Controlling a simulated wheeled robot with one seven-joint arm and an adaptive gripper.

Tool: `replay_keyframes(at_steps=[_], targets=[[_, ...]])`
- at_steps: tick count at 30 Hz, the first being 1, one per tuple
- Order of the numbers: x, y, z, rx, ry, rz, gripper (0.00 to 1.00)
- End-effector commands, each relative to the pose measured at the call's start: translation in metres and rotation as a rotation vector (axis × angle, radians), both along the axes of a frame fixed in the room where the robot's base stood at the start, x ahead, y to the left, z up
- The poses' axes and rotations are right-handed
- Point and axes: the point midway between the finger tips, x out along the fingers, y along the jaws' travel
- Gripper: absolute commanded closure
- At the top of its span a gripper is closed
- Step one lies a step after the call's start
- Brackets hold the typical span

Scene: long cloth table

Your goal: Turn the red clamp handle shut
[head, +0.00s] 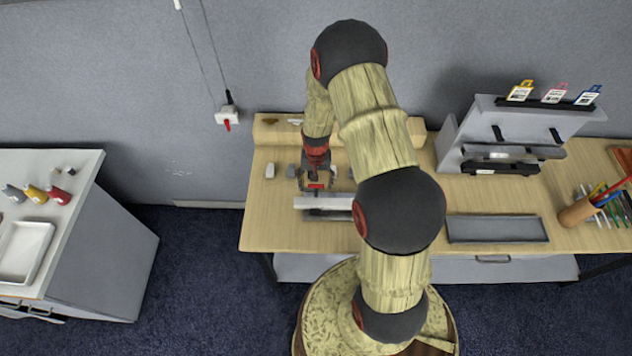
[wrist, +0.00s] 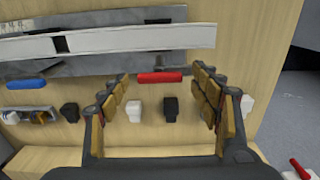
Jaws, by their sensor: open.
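The red clamp handle (wrist: 159,77) lies crosswise in the wrist view, beside a long grey and white metal fixture (wrist: 110,42). In the head view a small red patch, likely the handle (head: 315,186), shows just under my gripper (head: 317,181). In the wrist view my gripper (wrist: 160,74) is open, with one finger off each end of the red handle. I cannot tell whether the fingers touch it. A blue handle (wrist: 26,84) lies to the left along the same fixture. My arm hides part of the fixture in the head view.
Small white (wrist: 134,110) and black (wrist: 170,108) blocks stand close to the fingers. A grey tray (head: 497,229), a grey rack (head: 520,125) and a pen cup (head: 578,211) stand to the right on the wooden table (head: 262,222). A wall box with a red switch (head: 227,124) hangs behind.

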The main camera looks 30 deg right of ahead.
Motion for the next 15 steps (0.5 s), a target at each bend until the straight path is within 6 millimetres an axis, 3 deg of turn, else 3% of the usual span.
replay_keyframes(at_steps=[5,15], targets=[[0.0002,-0.0001,0.0003,-0.001,-0.001,0.000,0.38],[0.0002,-0.0001,0.0005,-0.001,-0.001,0.000,0.57]])
